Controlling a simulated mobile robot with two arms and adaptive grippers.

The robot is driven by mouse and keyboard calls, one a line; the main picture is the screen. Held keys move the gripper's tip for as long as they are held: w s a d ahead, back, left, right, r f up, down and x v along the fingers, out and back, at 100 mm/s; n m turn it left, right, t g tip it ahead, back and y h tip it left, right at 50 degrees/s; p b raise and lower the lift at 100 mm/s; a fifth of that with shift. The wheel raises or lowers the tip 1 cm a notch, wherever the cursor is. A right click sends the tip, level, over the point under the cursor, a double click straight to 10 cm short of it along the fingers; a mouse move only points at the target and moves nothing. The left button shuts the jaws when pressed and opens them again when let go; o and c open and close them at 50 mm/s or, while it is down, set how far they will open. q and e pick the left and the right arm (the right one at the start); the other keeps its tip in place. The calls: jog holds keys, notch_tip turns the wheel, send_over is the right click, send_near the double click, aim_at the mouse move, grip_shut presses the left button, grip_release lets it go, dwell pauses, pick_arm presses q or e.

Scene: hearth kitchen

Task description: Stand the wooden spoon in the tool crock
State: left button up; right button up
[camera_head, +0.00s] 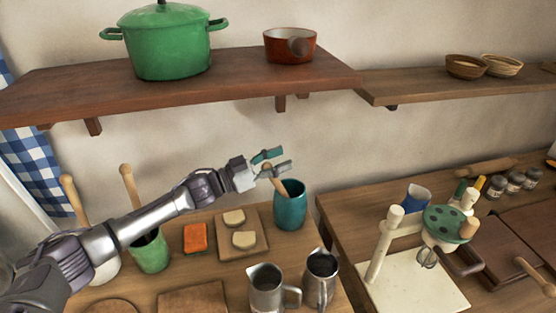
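The tool crock, a teal cylinder (290,208), stands on the counter behind the metal pitchers. The wooden spoon (279,186) is tilted, its upper end toward the left and its lower end at the crock's mouth. How deep it reaches is hidden by the crock wall. My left gripper (276,160) is just above and left of the crock, with its teal-padded fingers around the upper part of the spoon. A narrow gap shows between the fingers; whether they grip the wood is not clear. My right gripper is out of view.
A green cup (149,254) and a white container, each with an upright wooden handle, stand at left. A board (257,249) with bread slices and two metal pitchers (266,289) are near the crock. A shelf (230,85) with a green pot (166,45) hangs above.

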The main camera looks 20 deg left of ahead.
pick_arm(q)
notch_tip(320, 180, up, 10)
dwell(0.6)
dwell(0.7)
